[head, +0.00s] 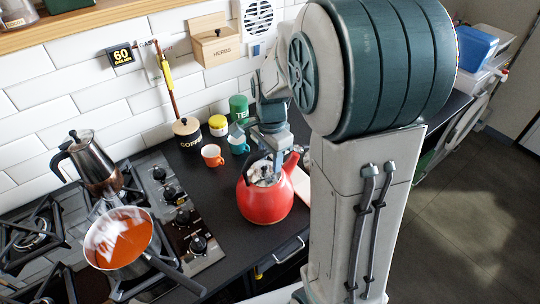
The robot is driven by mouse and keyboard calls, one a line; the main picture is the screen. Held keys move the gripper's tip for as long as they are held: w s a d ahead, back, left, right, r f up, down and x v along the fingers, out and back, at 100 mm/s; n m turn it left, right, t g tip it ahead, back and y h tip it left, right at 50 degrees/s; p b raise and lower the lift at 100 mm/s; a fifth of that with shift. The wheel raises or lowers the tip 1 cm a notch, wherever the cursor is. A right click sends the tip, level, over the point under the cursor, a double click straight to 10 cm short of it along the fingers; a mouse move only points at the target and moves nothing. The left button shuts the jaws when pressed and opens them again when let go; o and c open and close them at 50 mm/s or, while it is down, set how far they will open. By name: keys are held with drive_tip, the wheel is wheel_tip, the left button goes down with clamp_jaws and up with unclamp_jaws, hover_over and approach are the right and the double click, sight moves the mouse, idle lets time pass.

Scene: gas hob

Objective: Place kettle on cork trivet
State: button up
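The red kettle (264,206) is right of the hob, over the dark worktop, with its spout pointing up and right. My gripper (264,170) points down at the kettle's top, where the handle and lid are. The fingers are small and overlap the kettle's top, so I cannot tell whether they are closed on the handle. I cannot tell whether the kettle's base touches the worktop. I cannot make out a cork trivet. A pale flat thing (302,183) shows partly behind the kettle's right side, mostly hidden by the kettle and my arm.
The gas hob (205,260) at left bears a pan of orange soup (122,241) and a moka pot (92,165). An orange mug (212,156), a coffee jar (187,133) and several tins stand behind the kettle. Bare worktop (222,200) lies left of the kettle.

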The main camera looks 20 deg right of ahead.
wheel_tip(320, 180, up, 11)
drive_tip(key=shift+d+r, duration=0.1)
drive_tip(key=shift+s+r, duration=0.1)
drive_tip(key=shift+r, duration=0.35)
drive_tip(key=s+a+f+n+t, duration=0.1)
drive_tip(key=s+f+n, duration=0.1)
drive_tip(key=s+n, duration=0.5)
drive_tip(key=s+a+f+n+t, duration=0.1)
drive_tip(key=s+f+n+t, duration=0.1)
drive_tip(key=s+n, duration=0.5)
drive_tip(key=shift+s+a+f, duration=0.15)
drive_tip(key=shift+s+f, duration=0.15)
drive_tip(key=shift+c, duration=0.5)
